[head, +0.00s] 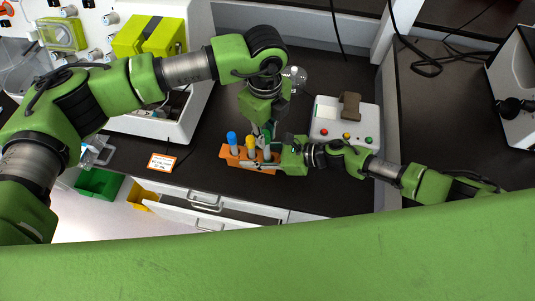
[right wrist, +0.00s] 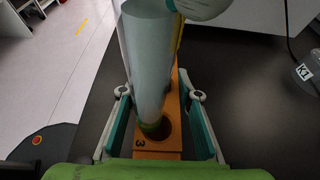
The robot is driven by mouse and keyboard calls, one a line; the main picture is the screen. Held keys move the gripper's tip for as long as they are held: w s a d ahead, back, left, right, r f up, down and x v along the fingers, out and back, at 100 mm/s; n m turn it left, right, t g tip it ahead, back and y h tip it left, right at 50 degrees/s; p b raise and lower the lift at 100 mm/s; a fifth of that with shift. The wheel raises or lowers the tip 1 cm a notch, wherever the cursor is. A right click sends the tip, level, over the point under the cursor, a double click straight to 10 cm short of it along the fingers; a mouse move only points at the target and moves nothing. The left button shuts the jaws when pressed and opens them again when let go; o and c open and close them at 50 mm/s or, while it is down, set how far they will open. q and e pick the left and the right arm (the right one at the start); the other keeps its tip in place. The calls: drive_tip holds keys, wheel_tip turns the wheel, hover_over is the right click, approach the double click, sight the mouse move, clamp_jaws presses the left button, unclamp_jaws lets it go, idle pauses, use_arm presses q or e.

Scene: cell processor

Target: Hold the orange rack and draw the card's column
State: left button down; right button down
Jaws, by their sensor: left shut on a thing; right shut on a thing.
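The orange rack (head: 262,169) stands on the dark bench and also shows in the right wrist view (right wrist: 160,153), with a "3" at its near end. It holds a blue-capped column (head: 231,138), a yellow one (head: 251,142) and a green one, partly covered. In the right wrist view a grey column (right wrist: 148,60) with a green lower end stands at hole 3. My right gripper (right wrist: 160,135) is shut on the rack's end. My left gripper (head: 258,136) comes from behind, shut on a column; which one is unclear. The card (head: 161,162) lies left; its text is unreadable.
A white control box (head: 343,128) with coloured buttons and a brown block stands behind right of the rack. A white machine (head: 155,120) stands left. Drawers (head: 205,207) with handles, one apparently open, are below the front edge.

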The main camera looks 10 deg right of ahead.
use_arm(q)
drive_tip(key=shift+r, duration=0.9)
use_arm(e)
drive_tip(key=shift+s, duration=0.1)
use_arm(q)
drive_tip(key=shift+w+r, duration=0.1)
use_arm(e)
drive_tip(key=shift+a, duration=0.1)
use_arm(q)
drive_tip(key=shift+r, duration=3.4)
use_arm(e)
drive_tip(key=c, duration=1.4)
unclamp_jaws()
drive_tip(key=v, duration=1)
drive_tip(key=shift+s+d, duration=0.1)
drive_tip(key=shift+d, duration=0.2)
drive_tip(key=shift+s+d+r, duration=0.15)
drive_tip(key=shift+d+r, duration=0.15)
drive_tip(key=shift+d, duration=0.35)
